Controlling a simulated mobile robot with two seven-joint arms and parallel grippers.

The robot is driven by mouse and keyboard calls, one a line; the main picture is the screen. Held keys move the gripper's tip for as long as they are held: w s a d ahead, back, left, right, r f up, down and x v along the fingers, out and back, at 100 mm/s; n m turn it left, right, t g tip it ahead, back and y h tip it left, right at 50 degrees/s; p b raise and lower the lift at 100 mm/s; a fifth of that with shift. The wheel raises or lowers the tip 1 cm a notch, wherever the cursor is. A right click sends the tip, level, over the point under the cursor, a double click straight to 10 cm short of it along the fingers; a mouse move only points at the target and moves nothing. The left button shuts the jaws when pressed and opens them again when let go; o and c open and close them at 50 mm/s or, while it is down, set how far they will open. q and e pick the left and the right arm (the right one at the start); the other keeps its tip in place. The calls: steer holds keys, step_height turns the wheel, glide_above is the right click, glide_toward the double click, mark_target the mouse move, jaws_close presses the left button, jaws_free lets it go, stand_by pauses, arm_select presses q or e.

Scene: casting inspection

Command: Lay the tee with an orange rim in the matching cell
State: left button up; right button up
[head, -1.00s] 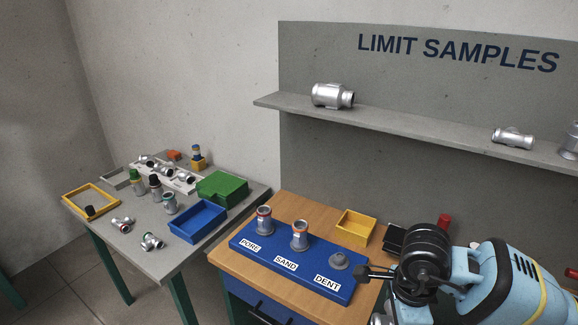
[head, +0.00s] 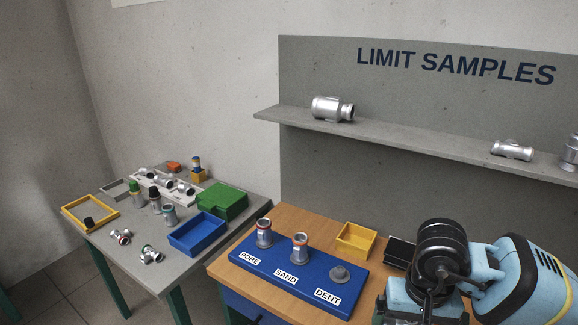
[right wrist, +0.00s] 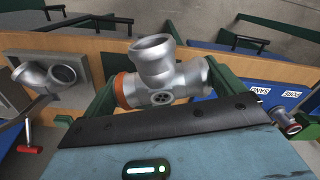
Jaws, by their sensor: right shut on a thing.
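My right gripper (right wrist: 160,88) is shut on a silver tee (right wrist: 155,60) with an orange rim (right wrist: 122,90), seen in the right wrist view. The tee lies across between the green fingers, its branch pointing up in the picture and the orange rim at the left. In the head view my right arm fills the lower right and hides its jaws and the tee. A white tray (head: 149,173) holding several silver fittings stands on the grey table at the left. I cannot tell which cell matches. My left gripper is not in view.
A blue board (head: 310,280) labelled PORE, SAND and DENT bears three fittings on the wooden bench (head: 225,268). A yellow bin (head: 356,240) stands behind it. A blue bin (head: 198,232) and green box (head: 222,202) are on the grey table. A shelf (head: 400,140) runs above.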

steer(key=shift+r+n, duration=0.3)
steer(key=shift+n, duration=0.9)
steer(key=shift+d, duration=0.1)
